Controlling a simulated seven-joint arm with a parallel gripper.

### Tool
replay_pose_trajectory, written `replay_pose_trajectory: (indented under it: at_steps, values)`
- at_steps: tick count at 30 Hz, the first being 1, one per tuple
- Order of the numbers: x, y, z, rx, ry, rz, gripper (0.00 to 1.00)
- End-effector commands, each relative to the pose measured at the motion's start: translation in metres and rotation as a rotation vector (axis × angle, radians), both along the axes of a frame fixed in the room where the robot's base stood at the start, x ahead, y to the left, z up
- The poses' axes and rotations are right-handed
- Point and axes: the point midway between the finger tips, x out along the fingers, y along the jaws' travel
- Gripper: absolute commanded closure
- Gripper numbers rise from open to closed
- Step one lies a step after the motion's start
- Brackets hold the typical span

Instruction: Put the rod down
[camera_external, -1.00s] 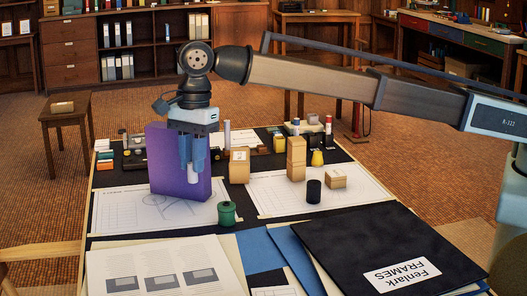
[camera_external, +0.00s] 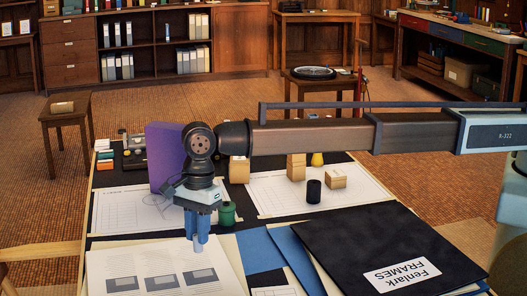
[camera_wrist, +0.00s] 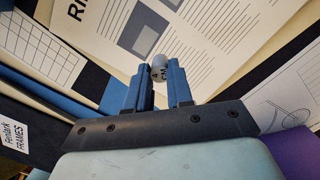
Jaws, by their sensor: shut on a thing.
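My gripper (camera_external: 198,247) points down over the right part of a white printed sheet at the front left of the table. In the wrist view, my gripper (camera_wrist: 159,78) is shut on a pale grey-white rod (camera_wrist: 159,66). The rod's rounded end shows between the blue fingertips, with dark lettering on the sheet behind it. The rest of the rod is hidden by the fingers. In the external view the rod cannot be made out clearly. I cannot tell whether it touches the sheet.
The printed sheet (camera_external: 125,258) lies flat at the front left. A green jar (camera_external: 227,214) stands just behind and right of my gripper. A purple upright block (camera_external: 163,140) stands further back. A black folder (camera_external: 380,240) covers the front right. A black cylinder (camera_external: 314,191) and wooden blocks (camera_external: 336,179) stand behind.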

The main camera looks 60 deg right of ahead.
Motion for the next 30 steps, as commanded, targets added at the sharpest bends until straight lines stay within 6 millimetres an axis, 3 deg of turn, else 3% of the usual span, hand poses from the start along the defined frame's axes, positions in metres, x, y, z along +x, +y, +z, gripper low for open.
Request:
replay_pose_trajectory:
  at_steps: [12,24,25,30]
  values:
    - [0.0,0.0,-0.039,0.001,-0.001,0.0,1.0]
    - [0.0,0.0,-0.043,0.001,-0.001,0.0,1.0]
    - [0.0,0.0,-0.043,0.001,-0.001,0.0,0.78]
    - [0.0,0.0,-0.043,0.001,-0.001,0.0,0.62]
